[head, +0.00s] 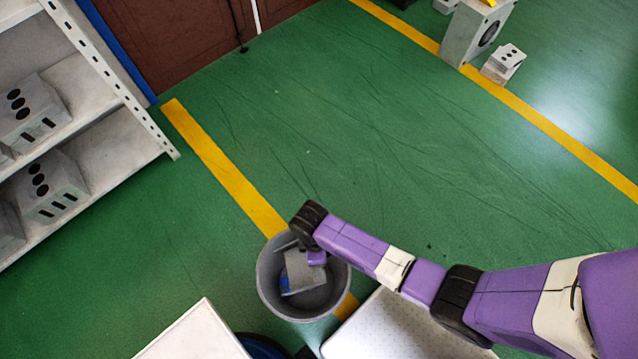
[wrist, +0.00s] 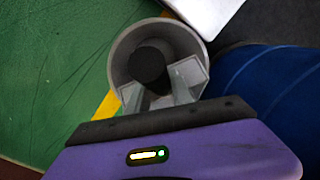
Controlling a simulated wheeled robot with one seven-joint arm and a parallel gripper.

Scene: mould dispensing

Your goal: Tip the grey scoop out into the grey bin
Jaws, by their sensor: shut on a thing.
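The grey bin (head: 264,289) stands on the green floor, and its round rim (wrist: 118,62) shows in the wrist view. The grey scoop (head: 303,268) is over the bin's mouth in the head view, and it looks tilted. My gripper (head: 309,262) is shut on the scoop above the bin. In the wrist view a dark round part (wrist: 150,66) sits between my fingers. I cannot tell there which part of the scoop it is. A small blue patch (head: 285,284) shows beside the scoop. The scoop's contents and most of the bin's inside are hidden.
A pale, dotted surface (head: 395,332) is right of the bin, and a white panel (head: 195,335) is at its lower left. A blue round object (head: 262,348) stands near the front. Shelves with grey boxes (head: 52,185) are at left.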

